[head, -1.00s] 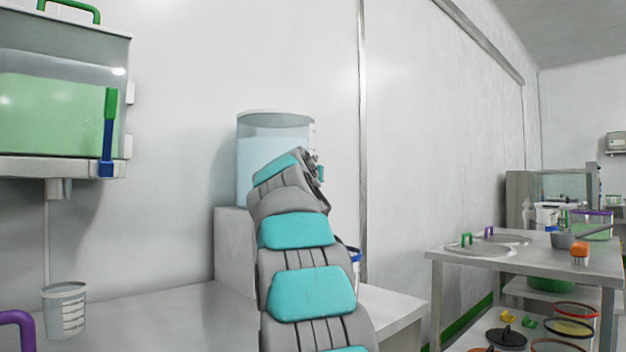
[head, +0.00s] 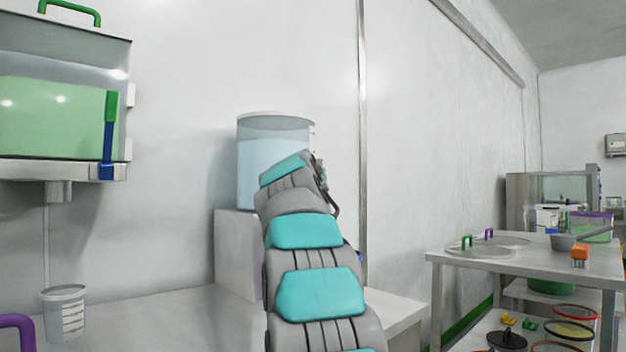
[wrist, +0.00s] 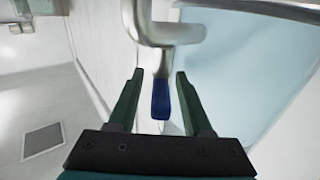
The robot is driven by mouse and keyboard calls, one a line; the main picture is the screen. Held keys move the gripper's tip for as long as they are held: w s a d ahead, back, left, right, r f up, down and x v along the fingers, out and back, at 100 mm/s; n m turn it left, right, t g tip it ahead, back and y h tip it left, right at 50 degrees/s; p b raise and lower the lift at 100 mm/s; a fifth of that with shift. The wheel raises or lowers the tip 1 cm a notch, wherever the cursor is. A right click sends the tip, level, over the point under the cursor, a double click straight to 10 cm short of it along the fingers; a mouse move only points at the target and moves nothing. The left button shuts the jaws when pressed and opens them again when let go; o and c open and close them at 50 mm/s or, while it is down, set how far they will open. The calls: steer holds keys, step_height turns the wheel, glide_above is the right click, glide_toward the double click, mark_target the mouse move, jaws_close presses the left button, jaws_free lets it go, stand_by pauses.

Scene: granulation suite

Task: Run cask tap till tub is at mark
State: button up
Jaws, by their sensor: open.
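The cask (head: 275,135) is a clear cylinder of pale blue liquid on a white block by the wall. Its pale wall fills the right of the wrist view (wrist: 255,75). The tap (wrist: 160,35) is a bent metal spout with a dark blue lever (wrist: 160,98) hanging down. My gripper (wrist: 160,75) is open, its two green fingers on either side of the lever with gaps visible. In the head view my arm hides the tap and nearly all of the tub; only a blue bit (head: 360,257) shows beside the arm. The tub's mark and level are hidden.
At left, a wall tank (head: 50,120) of green liquid has a blue-green lever (head: 108,135) and a small graduated cup (head: 65,312) below. A steel table (head: 450,262) with lids and a pan stands at right.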

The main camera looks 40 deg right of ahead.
steer(key=shift+s+a, duration=0.1)
steer(key=shift+s+a+f, duration=0.1)
steer(key=shift+s+a, duration=0.25)
steer(key=b+v, duration=0.1)
steer(key=v, duration=0.5)
steer(key=shift+s+b, duration=0.2)
steer(key=shift+b, duration=0.15)
steer(key=shift+o, duration=0.3)
steer(key=shift+a, duration=0.15)
stand_by(3.7)
